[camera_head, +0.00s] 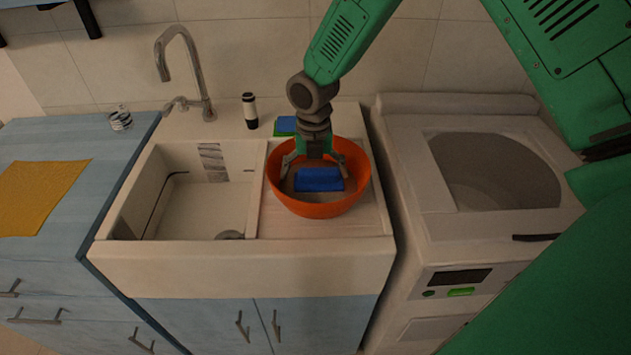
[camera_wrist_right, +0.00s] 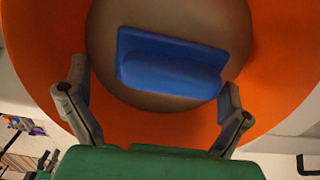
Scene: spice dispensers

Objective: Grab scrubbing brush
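A blue scrubbing brush (camera_head: 318,180) lies in the bottom of an orange bowl (camera_head: 322,210) on the ridged drainboard right of the sink. In the right wrist view the brush (camera_wrist_right: 170,65) shows its flat base and raised block, slightly tilted. My right gripper (camera_head: 315,165) reaches down into the bowl from above, behind the brush. Its fingers (camera_wrist_right: 160,105) are spread wide and empty, one at each side of the brush's near edge in the wrist view. Whether they touch the bowl is not clear. My left gripper is not in view.
The sink basin (camera_head: 200,200) is empty, left of the bowl. A faucet (camera_head: 195,75), a dark bottle with a pale band (camera_head: 250,112) and a green-and-blue sponge (camera_head: 286,124) are behind. A washing machine (camera_head: 440,240) stands close on the right. An orange cloth (camera_head: 40,190) lies on the left counter.

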